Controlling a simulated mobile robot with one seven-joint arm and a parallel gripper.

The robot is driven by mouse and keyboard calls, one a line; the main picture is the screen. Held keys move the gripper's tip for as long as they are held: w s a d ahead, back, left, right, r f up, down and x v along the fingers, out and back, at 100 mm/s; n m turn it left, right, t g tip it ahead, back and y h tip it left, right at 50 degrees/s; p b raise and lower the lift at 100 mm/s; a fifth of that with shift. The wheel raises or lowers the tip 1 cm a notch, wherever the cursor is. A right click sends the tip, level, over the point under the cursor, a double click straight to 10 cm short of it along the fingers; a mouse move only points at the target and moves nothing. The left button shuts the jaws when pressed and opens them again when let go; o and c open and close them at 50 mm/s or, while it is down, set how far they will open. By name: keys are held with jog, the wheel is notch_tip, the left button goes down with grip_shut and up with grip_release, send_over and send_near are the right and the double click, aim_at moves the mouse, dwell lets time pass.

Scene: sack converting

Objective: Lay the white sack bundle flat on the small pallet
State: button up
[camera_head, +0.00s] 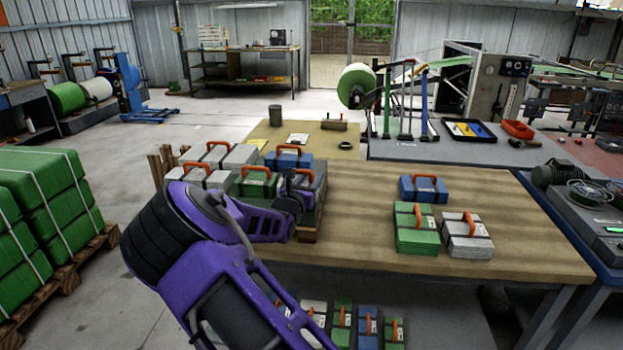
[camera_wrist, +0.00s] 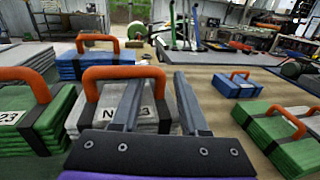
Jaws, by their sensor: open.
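The small pallet (camera_head: 309,237) is on the left of the table, mostly covered by bundles in two rows. At its front right corner, a white-grey sack bundle (camera_wrist: 112,105) with an orange handle and a numbered label lies flat, next to a green bundle (camera_wrist: 30,125) and in front of a blue one. My gripper (camera_wrist: 162,90) is open at this white bundle; its left finger overlaps the handle in the wrist view. I cannot tell whether they touch. In the head view my arm hides much of this corner. Another white bundle (camera_head: 467,238) lies on the table at right.
A blue bundle (camera_head: 423,189) and a green bundle (camera_head: 416,230) lie on the table (camera_head: 520,245) beside the right white one. Bare tabletop separates them from the pallet. More bundles (camera_head: 367,325) sit below the table. Green bales (camera_head: 40,220) stand at left.

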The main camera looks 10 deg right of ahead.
jog(key=v, duration=1.2)
jog(key=shift+r, duration=0.15)
